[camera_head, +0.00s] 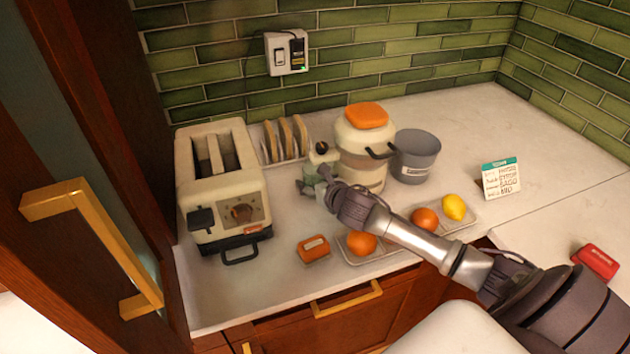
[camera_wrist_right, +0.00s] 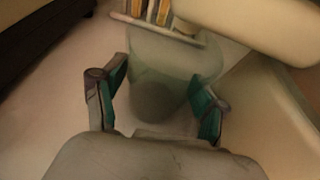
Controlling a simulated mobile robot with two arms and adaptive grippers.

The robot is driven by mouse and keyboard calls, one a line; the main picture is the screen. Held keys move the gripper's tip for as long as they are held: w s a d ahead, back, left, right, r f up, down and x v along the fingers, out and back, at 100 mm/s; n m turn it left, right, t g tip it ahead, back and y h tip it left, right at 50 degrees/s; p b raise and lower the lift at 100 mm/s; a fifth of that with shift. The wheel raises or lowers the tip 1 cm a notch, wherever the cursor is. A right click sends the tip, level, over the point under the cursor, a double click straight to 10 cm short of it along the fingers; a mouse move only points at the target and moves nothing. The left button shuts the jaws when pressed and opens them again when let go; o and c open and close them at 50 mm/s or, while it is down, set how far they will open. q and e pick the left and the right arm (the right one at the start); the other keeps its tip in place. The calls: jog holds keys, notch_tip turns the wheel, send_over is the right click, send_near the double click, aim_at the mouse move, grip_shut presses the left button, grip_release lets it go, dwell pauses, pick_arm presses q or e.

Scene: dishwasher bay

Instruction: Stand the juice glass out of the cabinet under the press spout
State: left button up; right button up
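The juice glass is a clear, greenish tumbler, seen in the right wrist view (camera_wrist_right: 165,72) between the two teal-padded fingers of my right gripper (camera_wrist_right: 158,82). The fingers flank it closely on both sides, and whether they press on it is unclear. In the head view my right gripper (camera_head: 318,184) is low at the left side of the cream juice press (camera_head: 362,155), by its spout (camera_head: 323,153). The glass is hard to make out there. The spout's exact position over the glass is not clear. My left gripper is out of view.
A toaster (camera_head: 222,190) stands left of the press, with a toast rack (camera_head: 272,158) behind. A grey bin (camera_head: 416,156) is to its right. Oranges (camera_head: 362,243) and a lemon (camera_head: 454,207) lie on trays in front, beneath my arm. An open cabinet door is at far left.

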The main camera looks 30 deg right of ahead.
jog(key=shift+r, duration=0.1)
jog(key=b+v, duration=0.1)
jog(key=v, duration=1.1)
jog(key=shift+s, duration=0.1)
dwell(0.3)
